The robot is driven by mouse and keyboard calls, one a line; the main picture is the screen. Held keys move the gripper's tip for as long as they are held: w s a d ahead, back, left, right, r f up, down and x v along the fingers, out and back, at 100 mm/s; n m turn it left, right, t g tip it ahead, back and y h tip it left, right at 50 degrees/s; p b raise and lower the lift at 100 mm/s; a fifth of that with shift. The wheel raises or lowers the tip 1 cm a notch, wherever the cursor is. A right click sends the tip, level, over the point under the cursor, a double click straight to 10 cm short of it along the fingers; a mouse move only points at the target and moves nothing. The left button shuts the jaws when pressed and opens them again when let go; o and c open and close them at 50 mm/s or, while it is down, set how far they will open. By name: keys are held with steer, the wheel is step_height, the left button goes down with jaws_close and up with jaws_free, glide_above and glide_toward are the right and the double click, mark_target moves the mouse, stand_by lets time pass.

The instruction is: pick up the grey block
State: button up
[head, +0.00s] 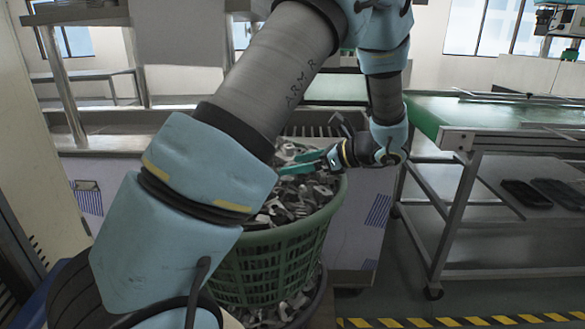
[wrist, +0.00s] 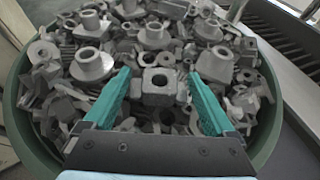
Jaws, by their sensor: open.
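A grey block (wrist: 159,88) with a round hole in its face shows in the wrist view, on top of a heap of grey metal parts. It lies between the two teal fingers of my gripper (wrist: 162,90), which are spread apart with a gap on each side of the block. In the head view my gripper (head: 306,162) is over the green basket (head: 262,262), with its teal fingers pointing left at the heap. The block cannot be told apart from the other parts in the head view, where my arm hides part of the basket.
Several flanged parts (wrist: 93,64) and other loose pieces crowd around the block. The basket's rim (wrist: 22,133) curves around the heap. A metal-framed table with a green top (head: 425,117) stands at the right. Yellow and black tape (head: 450,322) marks the floor.

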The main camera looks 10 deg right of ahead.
steer(key=shift+w+a+f, duration=0.3)
steer(key=shift+w+a, duration=0.05)
steer(key=shift+a, duration=0.2)
jaws_close()
